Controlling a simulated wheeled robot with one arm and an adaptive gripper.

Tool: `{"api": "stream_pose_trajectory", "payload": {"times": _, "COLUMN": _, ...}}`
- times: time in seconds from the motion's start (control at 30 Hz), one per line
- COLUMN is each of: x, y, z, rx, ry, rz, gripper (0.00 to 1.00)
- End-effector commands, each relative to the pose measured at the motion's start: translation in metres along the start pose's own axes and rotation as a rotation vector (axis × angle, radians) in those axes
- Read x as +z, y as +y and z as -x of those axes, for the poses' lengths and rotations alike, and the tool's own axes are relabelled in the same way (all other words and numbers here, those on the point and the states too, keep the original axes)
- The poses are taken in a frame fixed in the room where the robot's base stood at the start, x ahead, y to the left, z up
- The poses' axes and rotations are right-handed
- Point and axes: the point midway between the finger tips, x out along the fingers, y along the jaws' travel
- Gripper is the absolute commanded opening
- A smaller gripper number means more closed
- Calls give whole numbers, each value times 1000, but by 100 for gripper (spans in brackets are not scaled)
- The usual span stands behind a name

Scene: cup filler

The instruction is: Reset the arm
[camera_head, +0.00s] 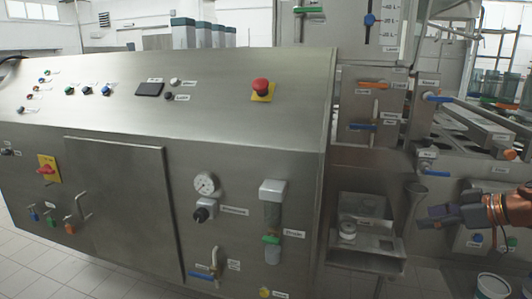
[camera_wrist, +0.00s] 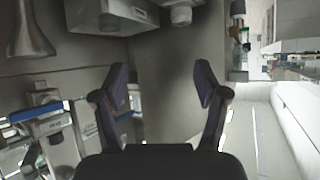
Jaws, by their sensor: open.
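My gripper (camera_head: 432,217) is at the right side of the head view, pointing left, in front of the lower right part of the steel machine. In the wrist view my gripper (camera_wrist: 160,80) shows two dark fingers spread apart with nothing between them. My orange and black arm enters from the right edge of the head view. The steel machine's sloped control panel (camera_head: 210,105) fills the left and middle of the head view.
A red emergency button (camera_head: 261,86) sits on the panel. A steel tray (camera_head: 370,267) juts out left of my gripper. A funnel-shaped steel part (camera_head: 416,190) is close to the fingers. A white bucket (camera_head: 492,286) stands on the floor below. Tiled floor (camera_head: 50,270) shows at lower left.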

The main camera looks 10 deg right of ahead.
Motion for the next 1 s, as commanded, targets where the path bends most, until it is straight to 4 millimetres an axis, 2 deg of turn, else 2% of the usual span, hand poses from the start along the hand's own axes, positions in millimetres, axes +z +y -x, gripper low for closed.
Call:
{"api": "stream_pose_trajectory", "payload": {"times": 0.03, "x": -9, "y": -7, "z": 0, "rx": -11, "ry": -9, "rz": -3, "gripper": 73}}
{"api": "stream_pose_trajectory", "payload": {"times": 0.17, "x": -26, "y": -30, "z": -11, "rx": -54, "ry": -47, "rz": -24, "gripper": 73}}
{"api": "stream_pose_trajectory", "payload": {"times": 0.37, "x": -54, "y": -81, "z": -28, "rx": -131, "ry": -137, "rz": -68, "gripper": 73}}
{"api": "stream_pose_trajectory", "payload": {"times": 0.47, "x": -70, "y": -119, "z": -36, "rx": -176, "ry": -213, "rz": -100, "gripper": 73}}
{"api": "stream_pose_trajectory", "payload": {"times": 0.63, "x": -92, "y": -202, "z": -41, "rx": -232, "ry": -408, "rz": -177, "gripper": 73}}
{"api": "stream_pose_trajectory", "payload": {"times": 0.8, "x": -93, "y": -275, "z": -27, "rx": -214, "ry": -620, "rz": -258, "gripper": 73}}
{"api": "stream_pose_trajectory", "payload": {"times": 1.0, "x": -78, "y": -340, "z": 10, "rx": -102, "ry": -851, "rz": -357, "gripper": 73}}
